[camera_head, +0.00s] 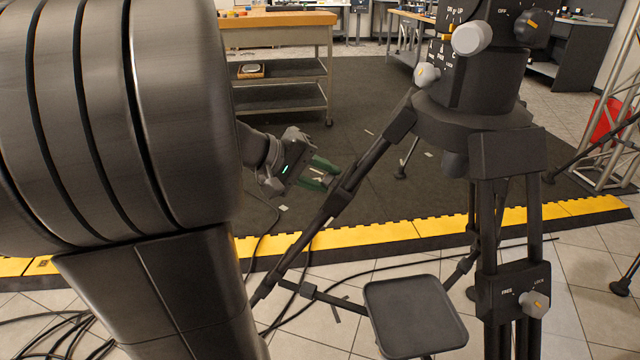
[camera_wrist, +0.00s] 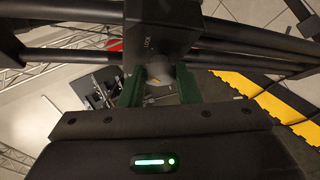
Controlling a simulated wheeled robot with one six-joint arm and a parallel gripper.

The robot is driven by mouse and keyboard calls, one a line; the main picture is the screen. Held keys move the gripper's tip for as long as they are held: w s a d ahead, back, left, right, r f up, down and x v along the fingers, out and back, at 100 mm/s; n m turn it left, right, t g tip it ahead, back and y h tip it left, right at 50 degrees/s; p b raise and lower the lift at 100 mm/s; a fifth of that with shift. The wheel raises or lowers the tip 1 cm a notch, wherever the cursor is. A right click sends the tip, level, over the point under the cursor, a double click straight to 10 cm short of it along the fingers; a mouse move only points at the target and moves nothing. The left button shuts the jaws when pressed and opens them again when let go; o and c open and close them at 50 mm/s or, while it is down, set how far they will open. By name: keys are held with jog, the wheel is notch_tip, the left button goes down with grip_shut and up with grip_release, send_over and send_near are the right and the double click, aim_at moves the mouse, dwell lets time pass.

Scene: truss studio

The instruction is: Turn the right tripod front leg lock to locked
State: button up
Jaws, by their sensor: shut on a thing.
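The black tripod (camera_head: 345,200) stands right of centre in the head view, legs spread. My gripper (camera_head: 331,178) reaches the leg that slopes down to the left. In the wrist view its green fingers (camera_wrist: 158,88) are shut around a grey lock knob (camera_wrist: 159,72) on a black leg block (camera_wrist: 160,30) lettered LOCK. A little yellow shows on the knob; its setting is hard to read. In the head view the fingers and leg hide this knob. Another leg lock knob (camera_head: 534,304), on a block marked FREE and LOCK, is apart from my gripper at lower right.
A dark square tray (camera_head: 415,312) sits low between the legs. The tripod head above carries other knobs (camera_head: 472,38). Cables lie on the tiles by the yellow-edged mat (camera_head: 370,233). A workbench (camera_head: 277,20) stands behind, and a truss (camera_head: 622,90) at far right.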

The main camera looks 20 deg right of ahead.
dwell(0.4)
jog(key=o, duration=1)
jog(key=shift+c, duration=0.2)
jog(key=p+v, duration=0.4)
jog(key=v, duration=1)
jog(key=shift+d+f, duration=0.15)
jog(key=b+x, duration=0.4)
jog(key=x, duration=0.9)
jog(key=shift+d+f, duration=0.1)
jog(key=shift+d, duration=0.15)
